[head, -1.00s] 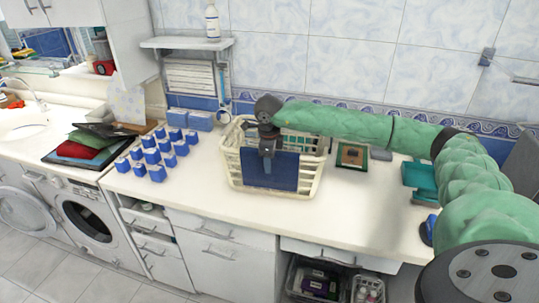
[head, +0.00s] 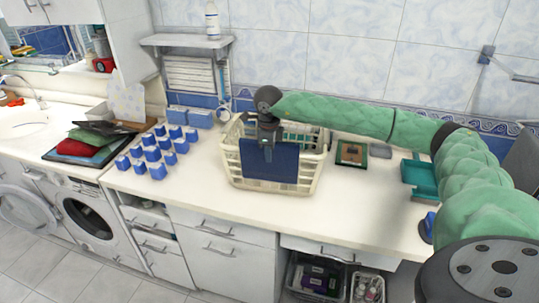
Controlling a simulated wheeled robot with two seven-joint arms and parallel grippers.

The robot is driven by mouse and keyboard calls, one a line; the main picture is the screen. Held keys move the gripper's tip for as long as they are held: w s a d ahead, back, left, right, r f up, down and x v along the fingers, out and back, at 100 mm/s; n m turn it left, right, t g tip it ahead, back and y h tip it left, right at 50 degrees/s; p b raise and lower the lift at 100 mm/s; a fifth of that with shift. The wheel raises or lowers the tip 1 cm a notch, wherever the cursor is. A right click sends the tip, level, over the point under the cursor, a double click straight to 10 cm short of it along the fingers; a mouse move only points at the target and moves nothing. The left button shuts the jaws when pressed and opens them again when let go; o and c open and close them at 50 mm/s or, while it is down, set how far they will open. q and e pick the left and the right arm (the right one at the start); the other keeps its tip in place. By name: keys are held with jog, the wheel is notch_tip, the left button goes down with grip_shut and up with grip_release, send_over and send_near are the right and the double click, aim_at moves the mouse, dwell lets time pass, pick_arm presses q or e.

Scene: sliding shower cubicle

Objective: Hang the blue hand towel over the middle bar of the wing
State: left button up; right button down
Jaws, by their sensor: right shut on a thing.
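The blue hand towel (head: 285,165) hangs flat at the front of the cream laundry basket (head: 313,172) on the counter. My right gripper (head: 268,150) reaches in from the right, points down and is shut on the towel's upper edge. Whether the towel's back touches the basket rim I cannot tell. My left gripper is out of view. I cannot make out the wing with its middle bar for certain; a metal bracket with a bar (head: 487,54) is on the wall at the upper right.
Several blue-and-white small boxes (head: 153,153) stand left of the basket. Folded cloths (head: 85,145) lie farther left. A framed card (head: 352,153) and a teal tray (head: 419,175) are on the right. A wall shelf (head: 187,41) holds a white bottle. The front counter strip is clear.

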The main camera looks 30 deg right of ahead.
notch_tip(320, 180, up, 17)
jog(key=p, duration=0.4)
jog(key=shift+r, duration=0.2)
dwell(1.5)
